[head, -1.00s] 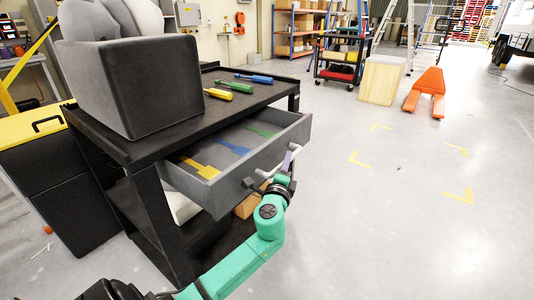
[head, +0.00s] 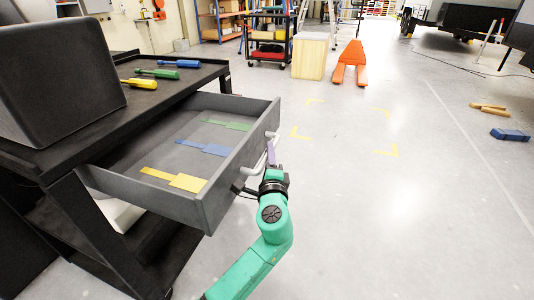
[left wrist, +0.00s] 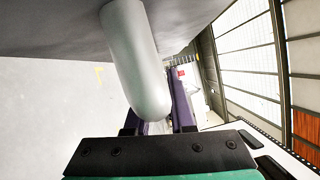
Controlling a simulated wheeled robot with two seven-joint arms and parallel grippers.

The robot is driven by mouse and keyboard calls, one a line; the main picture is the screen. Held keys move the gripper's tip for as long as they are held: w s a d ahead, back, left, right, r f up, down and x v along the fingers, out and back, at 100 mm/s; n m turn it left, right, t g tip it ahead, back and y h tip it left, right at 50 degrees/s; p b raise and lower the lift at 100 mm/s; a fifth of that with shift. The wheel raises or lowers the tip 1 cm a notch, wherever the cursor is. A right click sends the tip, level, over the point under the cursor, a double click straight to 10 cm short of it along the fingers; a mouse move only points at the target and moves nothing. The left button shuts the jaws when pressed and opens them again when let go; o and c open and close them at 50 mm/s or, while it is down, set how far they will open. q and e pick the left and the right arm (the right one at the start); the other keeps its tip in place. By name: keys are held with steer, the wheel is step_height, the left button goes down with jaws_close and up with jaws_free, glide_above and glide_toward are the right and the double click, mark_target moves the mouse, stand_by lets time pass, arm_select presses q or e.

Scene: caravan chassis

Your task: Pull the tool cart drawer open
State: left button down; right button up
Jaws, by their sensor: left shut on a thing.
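The tool cart (head: 60,120) is black and stands at the left in the head view. Its grey drawer (head: 150,190) stands well out from the cart, showing yellow, blue and green tool-shaped marks on its floor. The light grey drawer handle (head: 259,163) is on the drawer's front face. My left gripper (head: 271,155) is at the handle, its purple fingers shut on it. In the left wrist view the handle (left wrist: 137,60) comes down between the fingers of my left gripper (left wrist: 158,112). My right gripper is not in view.
Yellow, green and blue screwdrivers (head: 155,73) lie on the cart top beside a dark grey bin (head: 55,75). A wooden box (head: 310,57) and an orange pallet jack (head: 351,62) stand farther back. Blue and wooden pieces (head: 510,134) lie on the floor at right. The middle floor is clear.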

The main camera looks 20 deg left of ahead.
arm_select(q)
steer(key=c, duration=0.8)
jaws_free()
steer(key=shift+o, duration=0.2)
steer(key=v, duration=1.4)
steer(key=shift+s+d, duration=0.15)
steer(key=shift+s, duration=0.15)
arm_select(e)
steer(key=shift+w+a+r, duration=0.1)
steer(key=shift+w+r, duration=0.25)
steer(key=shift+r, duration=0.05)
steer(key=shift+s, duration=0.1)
